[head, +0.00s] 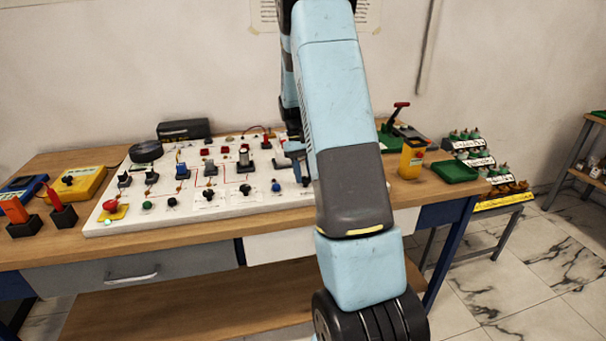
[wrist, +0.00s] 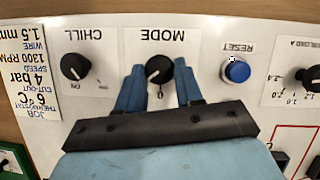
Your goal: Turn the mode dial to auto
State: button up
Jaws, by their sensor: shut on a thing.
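The mode dial (wrist: 159,70) is a black knob under the upside-down word MODE on the white panel in the wrist view. My gripper (wrist: 162,69) has its two blue fingers on either side of the knob and is shut on it. A "0" mark shows beside the knob; the other position marks are hidden by the fingers or too small to read. I cannot tell for sure where its pointer aims. In the head view my gripper (head: 296,151) is at the right part of the panel (head: 100,226), and my arm hides the dial.
In the wrist view the chill dial (wrist: 75,67) is left of the mode dial, and a blue reset button (wrist: 237,71) and an overload dial (wrist: 311,78) are right. A job card (wrist: 32,65) is at far left. In the head view a yellow device (head: 412,158) stands right of my arm.

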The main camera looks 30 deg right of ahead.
jog(key=o, duration=1)
jog(key=shift+o, duration=0.2)
jog(key=shift+r, duration=0.1)
jog(key=v, duration=1.3)
jog(key=shift+w+r, duration=0.2)
jog(key=shift+w, duration=0.05)
